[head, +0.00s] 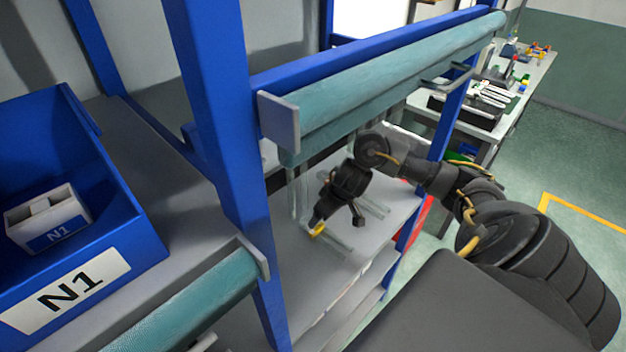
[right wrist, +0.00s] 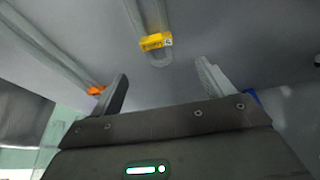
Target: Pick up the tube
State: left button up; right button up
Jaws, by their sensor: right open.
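In the right wrist view, a clear tube (right wrist: 149,18) with a rounded end and a yellow tag (right wrist: 155,42) lies on a grey surface, beyond the gap between my fingers. A second clear tube (right wrist: 50,55) with an orange tag (right wrist: 96,90) lies to the left, outside the left finger. My right gripper (right wrist: 165,88) is open and empty. In the head view my right gripper (head: 337,222) is low over the shelf, and a yellow patch (head: 317,230) shows by one fingertip. A clear tube (head: 374,207) lies beyond it. My left gripper is not in view.
The shelf (head: 350,275) sits inside a blue frame (head: 215,110) with a teal roller bar (head: 390,80) above my right arm. A blue bin (head: 120,235) marked N1 stands at left. A cluttered bench (head: 520,90) is at the back right.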

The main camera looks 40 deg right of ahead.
aim_at(317, 228)
jog(key=f, duration=0.1)
jog(key=f+b, duration=0.1)
jog(key=f, duration=0.1)
jog(key=shift+s+d, duration=0.1)
jog(key=shift+s, duration=0.1)
jog(key=shift+w+f+b, duration=0.55)
jog(key=shift+w+f, duration=0.15)
jog(key=shift+f, duration=0.4)
jog(key=x, duration=0.4)
jog(key=shift+w+d+f+b, duration=0.1)
jog(key=shift+w+f+b, duration=0.15)
jog(key=shift+f+b, duration=0.1)
jog(key=shift+c, duration=0.6)
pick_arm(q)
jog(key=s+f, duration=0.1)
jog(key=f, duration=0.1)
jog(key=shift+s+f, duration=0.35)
pick_arm(e)
jog(key=c, duration=1)
